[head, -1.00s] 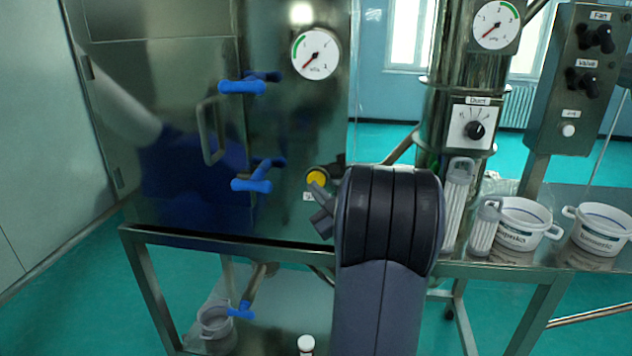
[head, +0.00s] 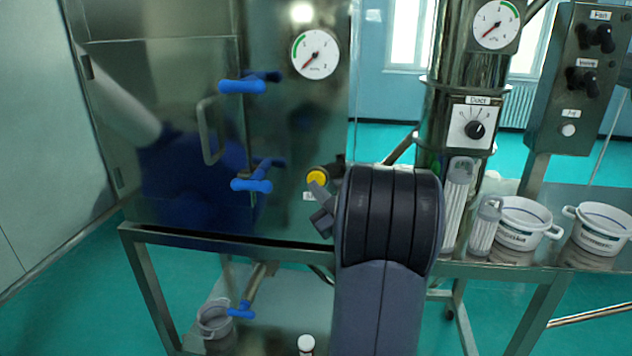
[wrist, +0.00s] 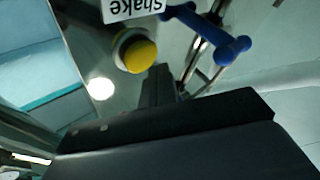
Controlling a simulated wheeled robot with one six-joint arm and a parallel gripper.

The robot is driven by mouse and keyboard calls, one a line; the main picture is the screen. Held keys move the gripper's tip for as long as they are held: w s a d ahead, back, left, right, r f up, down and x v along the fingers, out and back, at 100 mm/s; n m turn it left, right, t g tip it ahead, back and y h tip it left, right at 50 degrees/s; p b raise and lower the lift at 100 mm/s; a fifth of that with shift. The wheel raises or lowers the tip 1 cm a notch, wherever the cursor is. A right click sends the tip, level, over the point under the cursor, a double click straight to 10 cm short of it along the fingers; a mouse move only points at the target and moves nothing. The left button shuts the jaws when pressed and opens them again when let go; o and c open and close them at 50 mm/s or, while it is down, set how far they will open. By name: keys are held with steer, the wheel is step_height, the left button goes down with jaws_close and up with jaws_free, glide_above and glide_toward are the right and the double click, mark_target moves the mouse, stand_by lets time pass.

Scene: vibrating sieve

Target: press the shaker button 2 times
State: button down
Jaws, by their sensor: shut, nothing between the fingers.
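In the wrist view the yellow button (wrist: 140,56) shows above and left of my fingertips, beside a white label reading "Shake" (wrist: 135,8). My gripper (head: 318,192) is shut and empty, with its tips overlapping the button's lower edge in the head view. In the wrist view my gripper (wrist: 158,74) shows its tips just beside the button. I cannot tell whether they touch it. In the head view my fingers mostly cover the label.
Blue handles (head: 251,185) and (head: 243,87) stick out left of the button. A pressure gauge (head: 315,54) is above it. White tubs (head: 520,238) and clear filter tubes stand on the bench at right. A control box (head: 566,80) stands behind them.

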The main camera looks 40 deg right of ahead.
steer(key=shift+w+d, duration=0.25)
steer(key=shift+w+d+b, duration=0.4)
steer(key=shift+w+d, duration=0.1)
steer(key=shift+d, duration=0.15)
stand_by(1.1)
steer(key=shift+s+a, duration=0.1)
stand_by(0.3)
steer(key=shift+s+a+b, duration=0.55)
steer(key=shift+s+a, duration=0.1)
steer(key=shift+a, duration=0.15)
steer(key=shift+a, duration=0.1)
steer(key=s+a+b, duration=0.1)
steer(key=a, duration=0.1)
steer(key=s+a, duration=0.1)
steer(key=s, duration=0.1)
steer(key=shift+s+a+b, duration=0.15)
steer(key=shift+a+b, duration=0.2)
steer(key=shift+b, duration=0.05)
stand_by(2.1)
